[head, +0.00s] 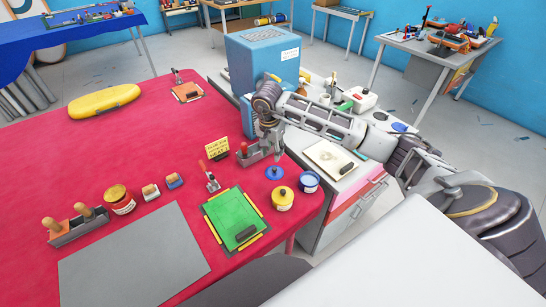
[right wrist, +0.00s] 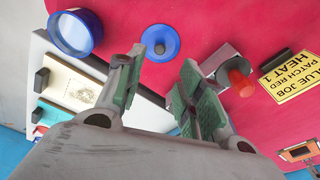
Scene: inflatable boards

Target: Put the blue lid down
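The blue lid (head: 274,172) lies flat on the red table, knob up, near the table's right edge. It also shows in the right wrist view (right wrist: 160,42), just beyond my fingertips and apart from them. The open blue tin (head: 309,181) stands to its right; it also shows in the wrist view (right wrist: 75,33). My right gripper (head: 276,151) is above and behind the lid. In the wrist view its fingers (right wrist: 162,64) are spread with nothing between them. My left gripper is out of view.
A yellow-lidded tin (head: 283,198) stands in front of the blue lid. A green board (head: 235,219) lies nearby. A white-topped cabinet (head: 328,164) adjoins on the right.

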